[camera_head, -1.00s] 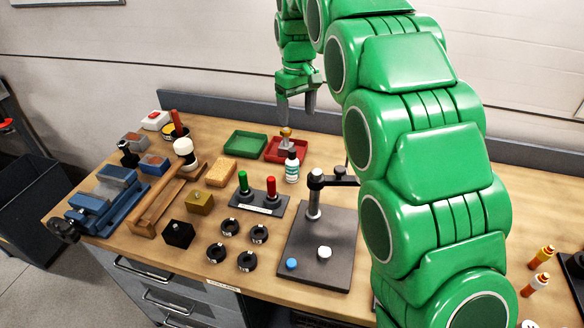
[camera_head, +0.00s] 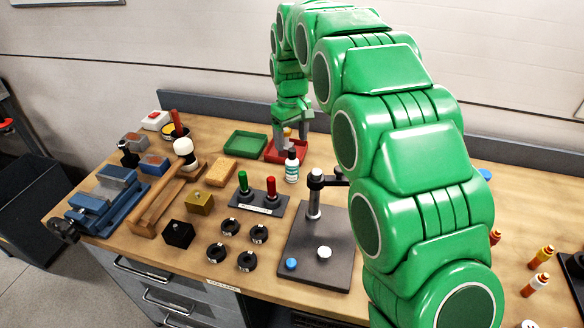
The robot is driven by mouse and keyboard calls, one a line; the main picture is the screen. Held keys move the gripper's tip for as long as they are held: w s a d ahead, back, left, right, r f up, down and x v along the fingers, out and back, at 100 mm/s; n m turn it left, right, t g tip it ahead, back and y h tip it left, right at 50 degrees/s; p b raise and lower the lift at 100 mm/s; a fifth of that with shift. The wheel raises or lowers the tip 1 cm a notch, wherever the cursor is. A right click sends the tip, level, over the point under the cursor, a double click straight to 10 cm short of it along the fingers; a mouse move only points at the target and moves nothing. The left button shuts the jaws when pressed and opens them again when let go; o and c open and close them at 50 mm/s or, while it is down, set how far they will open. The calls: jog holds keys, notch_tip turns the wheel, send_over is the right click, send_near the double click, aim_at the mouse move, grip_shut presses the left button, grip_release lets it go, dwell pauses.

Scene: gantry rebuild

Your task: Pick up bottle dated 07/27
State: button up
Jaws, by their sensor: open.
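Several small bottles are in view, and no date can be read on any of them. A white bottle with a black cap and a teal label (camera_head: 292,167) stands upright in front of the red tray (camera_head: 271,157). My gripper (camera_head: 291,136) is open and points down over the red tray. Its fingers are on either side of a small tan-topped object (camera_head: 287,132) in the tray. The fingers partly hide this object, and contact cannot be told.
A green tray (camera_head: 245,143) lies left of the red one. A black stand (camera_head: 318,245), a plate with green and red pegs (camera_head: 260,203), black rings (camera_head: 247,261), a mallet (camera_head: 163,190) and a blue vise (camera_head: 108,202) crowd the bench. My arm hides the right middle.

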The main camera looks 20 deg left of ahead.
aim_at(292, 163)
jog(key=shift+d+f, duration=0.1)
jog(key=shift+f, duration=4.7)
jog(key=shift+w, duration=0.1)
jog(key=c, duration=1.2)
